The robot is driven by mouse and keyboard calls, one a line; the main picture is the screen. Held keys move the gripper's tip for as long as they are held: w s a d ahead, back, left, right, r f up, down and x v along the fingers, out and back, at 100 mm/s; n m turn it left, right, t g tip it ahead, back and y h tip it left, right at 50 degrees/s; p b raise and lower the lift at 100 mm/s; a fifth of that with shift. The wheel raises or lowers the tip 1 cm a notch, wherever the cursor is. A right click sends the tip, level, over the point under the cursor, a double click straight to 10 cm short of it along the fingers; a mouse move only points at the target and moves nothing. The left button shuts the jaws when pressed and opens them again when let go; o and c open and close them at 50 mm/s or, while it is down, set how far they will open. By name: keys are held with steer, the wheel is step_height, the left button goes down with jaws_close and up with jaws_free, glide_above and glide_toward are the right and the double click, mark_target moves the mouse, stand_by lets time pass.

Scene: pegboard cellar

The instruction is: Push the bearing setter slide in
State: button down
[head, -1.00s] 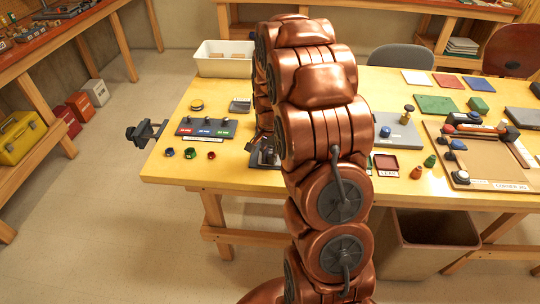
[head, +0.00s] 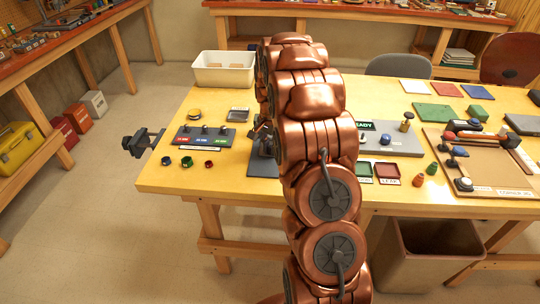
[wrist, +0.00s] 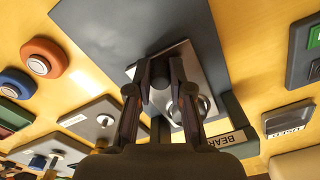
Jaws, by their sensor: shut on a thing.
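The bearing setter shows in the wrist view as a dark grey base (wrist: 110,28) with a silver metal slide (wrist: 188,60) on it and a label reading "BEAR..." (wrist: 232,138). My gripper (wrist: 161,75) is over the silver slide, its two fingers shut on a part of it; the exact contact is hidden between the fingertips.
A panel with several knobs (head: 203,137) and small coloured rings stand left of the bearing setter. A white bin (head: 224,69) is behind. Right of my arm are a grey board with a blue knob (head: 385,138), red and green trays and a large tan board (head: 490,178).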

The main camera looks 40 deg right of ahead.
steer(key=shift+w+d+f, duration=0.1)
steer(key=shift+w+d, duration=0.65)
steer(key=shift+w, duration=0.1)
steer(key=shift+w+d, duration=0.15)
steer(key=shift+w, duration=0.05)
steer(key=c, duration=1)
jaws_free()
steer(key=shift+c, duration=0.2)
step_height(320, 180, up, 12)
